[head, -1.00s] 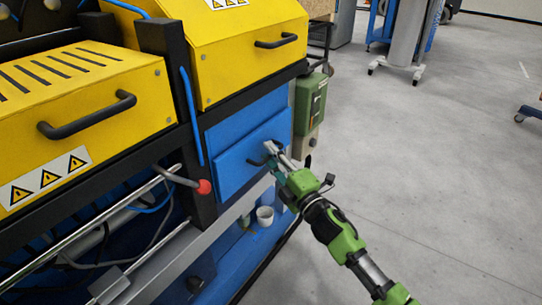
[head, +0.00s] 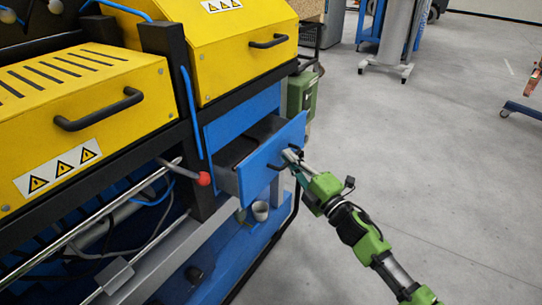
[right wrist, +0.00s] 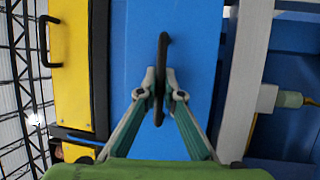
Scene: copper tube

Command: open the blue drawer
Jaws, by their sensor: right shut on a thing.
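The blue drawer (head: 268,160) stands pulled part of the way out of the machine in the head view. Its dark inside shows behind the front panel. My right gripper (head: 290,156) is at the drawer's black handle, on the front of the panel. In the right wrist view the two fingers of my right gripper (right wrist: 159,90) close on the black handle (right wrist: 163,52) from both sides, against the blue drawer front (right wrist: 195,50). My left gripper is not in view.
Yellow covers with black handles (head: 98,110) sit above and left of the drawer. A red knob (head: 204,179) sticks out left of it.

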